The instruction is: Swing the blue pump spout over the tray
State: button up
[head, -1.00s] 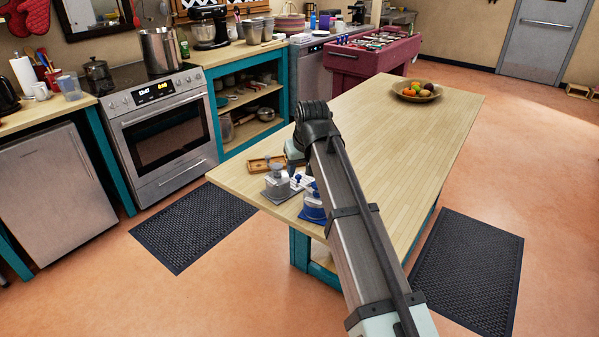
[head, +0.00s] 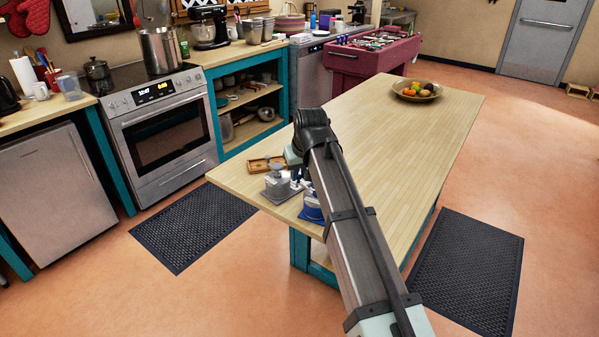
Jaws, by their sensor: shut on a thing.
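The blue pump (head: 312,209) stands at the near left end of the wooden table, largely hidden behind my arm. Its spout is too small and covered to make out which way it points. My gripper (head: 297,178) is partly hidden by my arm, low at the top of the blue pump. It is shut on the pump's spout, though the contact itself is not clear. The small brown wooden tray (head: 267,164) lies on the table, behind and left of the pumps. A grey pump (head: 277,184) stands between it and the blue pump.
The wooden table (head: 400,150) is clear to the right, up to a fruit bowl (head: 417,91) at its far end. The grey pump stands close beside my gripper. The table's left edge is near. A stove (head: 162,120) stands across the floor.

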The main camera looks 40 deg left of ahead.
grip_shut()
jog(key=shift+w, duration=0.1)
jog(key=w+d+m+h, duration=0.1)
jog(key=m, duration=0.3)
jog(key=w+d+m+t+h, duration=0.1)
jog(key=w+m, duration=0.1)
jog(key=m, duration=0.2)
jog(key=w+d+m+t+h, duration=0.1)
jog(key=w+m+h, duration=0.1)
jog(key=m, duration=0.1)
jog(key=shift+w+m, duration=0.1)
jog(key=shift+m, duration=0.3)
jog(key=shift+w+d+m+h, duration=0.15)
jog(key=shift+d+m+h, duration=0.25)
jog(key=shift+m, duration=0.4)
jog(key=shift+w+d+m+h, duration=0.15)
jog(key=shift+d+m+h, duration=0.2)
jog(key=shift+m, duration=0.45)
jog(key=shift+d, duration=0.15)
